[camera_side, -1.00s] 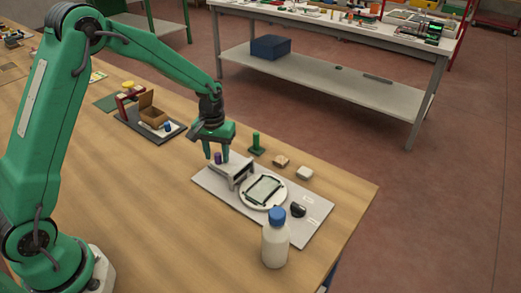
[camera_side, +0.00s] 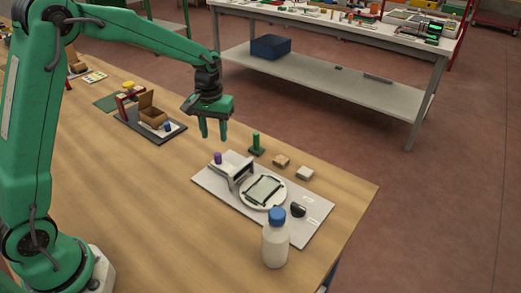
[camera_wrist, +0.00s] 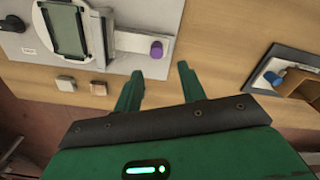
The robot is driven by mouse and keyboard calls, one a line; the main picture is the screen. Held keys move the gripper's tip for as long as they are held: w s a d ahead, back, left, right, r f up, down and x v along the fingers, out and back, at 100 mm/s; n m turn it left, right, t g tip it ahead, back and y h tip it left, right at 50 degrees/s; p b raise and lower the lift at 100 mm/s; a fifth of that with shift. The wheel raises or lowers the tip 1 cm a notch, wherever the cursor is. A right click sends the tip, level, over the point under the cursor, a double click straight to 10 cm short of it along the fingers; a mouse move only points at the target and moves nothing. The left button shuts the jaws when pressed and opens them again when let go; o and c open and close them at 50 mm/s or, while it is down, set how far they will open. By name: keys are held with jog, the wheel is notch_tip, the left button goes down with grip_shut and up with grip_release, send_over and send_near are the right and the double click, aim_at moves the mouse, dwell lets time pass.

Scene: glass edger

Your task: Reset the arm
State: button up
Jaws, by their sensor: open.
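My green gripper (camera_side: 213,130) is open and empty, raised above the table. In the side view it hangs behind and above the grey plate (camera_side: 215,186). The plate carries a grey bracket (camera_side: 239,176), a purple knob (camera_side: 217,158), a round white disc (camera_side: 280,198) with a framed glass piece (camera_side: 263,190) on it, and a black knob (camera_side: 297,210). In the wrist view the two fingers (camera_wrist: 158,85) are spread apart with nothing between them. The purple knob (camera_wrist: 156,49) lies just beyond the fingertips there.
A white bottle with a blue cap (camera_side: 275,240) stands at the plate's front edge. A green post (camera_side: 256,145) and two small blocks (camera_side: 281,161) (camera_side: 304,173) stand behind the plate. A dark tray (camera_side: 135,127) with a cardboard box (camera_side: 152,110) is at left. The front-left tabletop is clear.

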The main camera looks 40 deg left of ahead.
dwell(0.3)
jog(key=shift+s+r, duration=0.25)
jog(key=shift+r, duration=0.25)
jog(key=s+d+r+m+t, duration=0.1)
jog(key=s+r+m+t, duration=0.15)
jog(key=s+r, duration=0.75)
jog(key=s+d+r+m+t, duration=0.1)
jog(key=s+r+m+t, duration=0.1)
jog(key=s, duration=1.2)
jog(key=shift+s+r+t, duration=0.15)
jog(key=shift+r+t, duration=0.15)
jog(key=shift+t, duration=0.25)
